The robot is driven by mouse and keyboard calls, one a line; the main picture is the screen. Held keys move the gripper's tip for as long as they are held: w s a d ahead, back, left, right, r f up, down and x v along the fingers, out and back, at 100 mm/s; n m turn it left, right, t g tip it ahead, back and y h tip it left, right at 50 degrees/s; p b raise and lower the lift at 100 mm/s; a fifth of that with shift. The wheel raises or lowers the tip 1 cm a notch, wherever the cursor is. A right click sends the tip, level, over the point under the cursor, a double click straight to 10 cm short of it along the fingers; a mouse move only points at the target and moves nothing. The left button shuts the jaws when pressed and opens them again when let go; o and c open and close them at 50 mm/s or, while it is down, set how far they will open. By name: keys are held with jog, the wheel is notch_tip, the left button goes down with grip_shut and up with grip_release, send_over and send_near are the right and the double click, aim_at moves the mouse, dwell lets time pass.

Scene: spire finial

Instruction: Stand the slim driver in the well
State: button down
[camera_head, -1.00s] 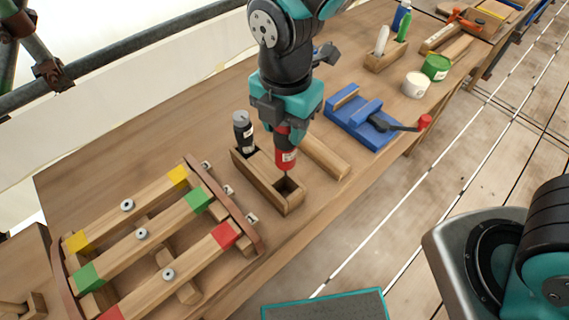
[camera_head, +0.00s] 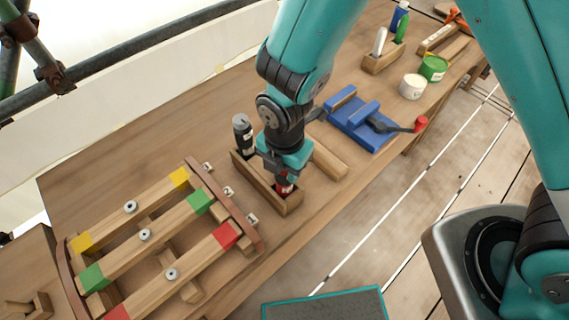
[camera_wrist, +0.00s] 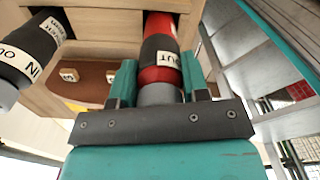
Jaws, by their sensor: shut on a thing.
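The slim driver (camera_head: 284,187), with a red and black handle and a white label, is upright in my gripper (camera_head: 284,172). Its handle is low at the front-right well of the wooden block (camera_head: 262,187), and its lower end is hidden there. In the wrist view the driver (camera_wrist: 161,62) sits between the teal fingers of my gripper (camera_wrist: 157,85), which are shut on it. How deep the tip goes, and whether the handle touches the well's walls, I cannot tell.
A black and grey driver (camera_head: 242,133) stands in the block's back-left well, close to my gripper. A wooden rack with coloured bars (camera_head: 150,235) lies to the left. A wooden bar (camera_head: 328,158) and a blue vise (camera_head: 357,120) are to the right.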

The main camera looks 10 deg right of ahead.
jog(key=shift+f, duration=0.15)
jog(key=c, duration=0.6)
grip_release()
notch_tip(320, 180, up, 12)
jog(key=shift+r+b, duration=0.2)
jog(key=shift+b, duration=1.05)
jog(key=s+d+r+m+y, duration=0.1)
jog(key=s+d+r+m, duration=0.2)
jog(key=m, duration=0.4)
jog(key=s+d+r+m+y, duration=0.1)
jog(key=s+d+r+m, duration=0.2)
jog(key=m, duration=0.4)
jog(key=s+d+r+m+y, duration=0.2)
jog(key=s+d+r+m, duration=0.2)
jog(key=r+m, duration=0.1)
jog(key=shift+s+r+m, duration=0.15)
jog(key=shift+r+m, duration=0.1)
jog(key=shift+m, duration=0.65)
